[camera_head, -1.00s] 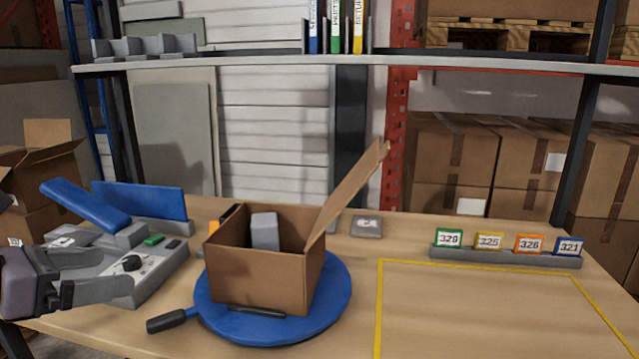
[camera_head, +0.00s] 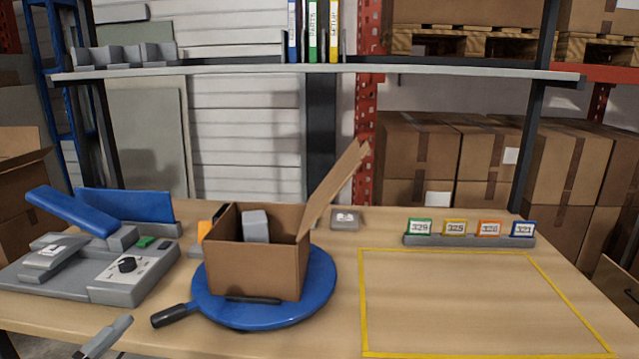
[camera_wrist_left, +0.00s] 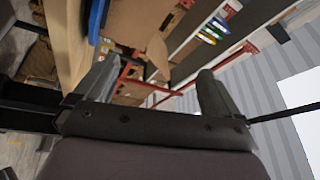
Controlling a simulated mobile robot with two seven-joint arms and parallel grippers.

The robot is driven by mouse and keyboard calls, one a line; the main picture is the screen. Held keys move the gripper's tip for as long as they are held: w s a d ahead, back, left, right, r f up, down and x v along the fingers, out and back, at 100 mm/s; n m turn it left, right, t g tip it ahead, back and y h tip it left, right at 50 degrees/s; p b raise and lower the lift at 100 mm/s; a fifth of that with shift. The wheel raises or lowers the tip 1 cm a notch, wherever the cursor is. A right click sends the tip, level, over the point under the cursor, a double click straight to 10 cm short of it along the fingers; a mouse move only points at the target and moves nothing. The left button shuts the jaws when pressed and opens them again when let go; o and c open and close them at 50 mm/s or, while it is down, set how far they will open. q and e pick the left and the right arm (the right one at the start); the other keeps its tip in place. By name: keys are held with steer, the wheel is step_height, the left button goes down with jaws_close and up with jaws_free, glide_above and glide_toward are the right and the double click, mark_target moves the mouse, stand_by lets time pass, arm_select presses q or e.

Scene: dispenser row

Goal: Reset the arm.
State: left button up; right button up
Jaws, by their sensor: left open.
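My left gripper (camera_wrist_left: 156,76) is open in the left wrist view, with its two grey fingers spread apart and nothing between them. In the head view only a grey finger shows at the bottom left, in front of the table's near edge, and the rest of that gripper is out of frame. It is apart from the things on the table. My right gripper is in neither view.
A grey machine (camera_head: 128,277) with a blue lever stands on the table's left. An open carton (camera_head: 252,268) sits on a blue turntable (camera_head: 322,290) with a black handle. A card rack (camera_head: 470,240) stands at the back right. The yellow-outlined area (camera_head: 470,305) is empty.

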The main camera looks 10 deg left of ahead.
arm_select(q)
steer(key=s+d+f+n+g+y, duration=0.1)
steer(key=s+d+f+n+g, duration=0.2)
steer(key=f, duration=0.5)
steer(key=s+d+f+n+g, duration=0.3)
steer(key=d+f+n, duration=0.3)
steer(key=f+n, duration=0.1)
steer(key=s+d+f+n+g+y+p, duration=0.1)
steer(key=s+d+f+n+g, duration=0.2)
steer(key=f, duration=0.6)
steer(key=shift+s+d+f+n+y, duration=0.3)
steer(key=shift+s+d+n, duration=0.25)
steer(key=shift+d+n, duration=0.4)
